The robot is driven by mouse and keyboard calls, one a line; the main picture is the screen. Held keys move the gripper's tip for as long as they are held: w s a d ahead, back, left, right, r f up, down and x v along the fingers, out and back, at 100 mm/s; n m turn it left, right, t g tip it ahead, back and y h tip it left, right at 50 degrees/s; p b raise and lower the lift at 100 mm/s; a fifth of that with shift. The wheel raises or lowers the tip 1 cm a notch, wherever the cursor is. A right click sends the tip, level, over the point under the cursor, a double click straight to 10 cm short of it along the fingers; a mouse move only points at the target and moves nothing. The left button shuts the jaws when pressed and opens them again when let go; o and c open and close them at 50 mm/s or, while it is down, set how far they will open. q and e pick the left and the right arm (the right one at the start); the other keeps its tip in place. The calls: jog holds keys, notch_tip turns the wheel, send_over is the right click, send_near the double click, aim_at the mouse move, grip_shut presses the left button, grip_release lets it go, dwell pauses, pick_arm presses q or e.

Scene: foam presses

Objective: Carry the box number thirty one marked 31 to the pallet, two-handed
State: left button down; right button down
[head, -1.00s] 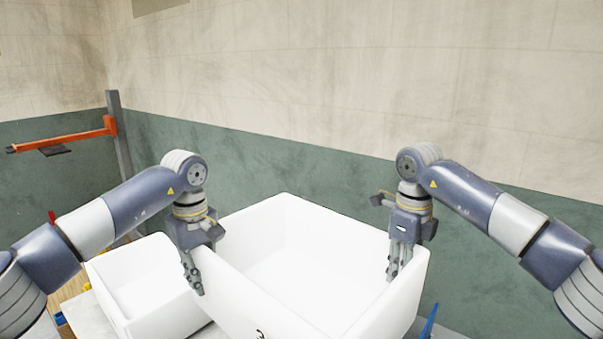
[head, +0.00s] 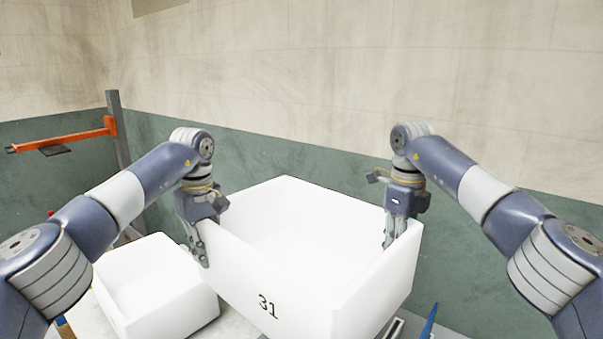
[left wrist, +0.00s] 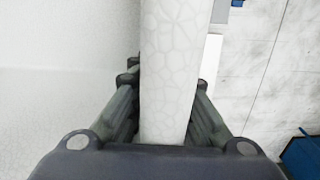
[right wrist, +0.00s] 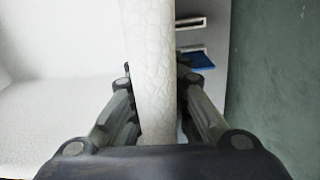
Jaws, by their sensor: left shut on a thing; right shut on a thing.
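The box marked 31 (head: 290,285) is a large white open foam box in the middle of the head view, with its number on the near wall. It looks empty. My left gripper (head: 201,252) is shut on its left wall, and that wall (left wrist: 168,70) runs between the fingers in the left wrist view. My right gripper (head: 390,238) is shut on its right wall, and that wall (right wrist: 152,70) sits between the fingers in the right wrist view. The box is held up, roughly level. The pallet cannot be made out.
A smaller white open box (head: 170,310) stands at the lower left, close beside the held box. An orange bar on a grey post (head: 118,130) stands at the back left. A green and beige wall (head: 480,230) lies behind. A blue object (head: 430,320) shows at the lower right.

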aim_at(413, 252)
pick_arm(q)
jog(key=shift+r, duration=0.1)
pick_arm(e)
jog(key=shift+w+d+r, duration=0.1)
pick_arm(q)
jog(key=shift+a, duration=0.1)
pick_arm(e)
jog(key=shift+r, duration=0.1)
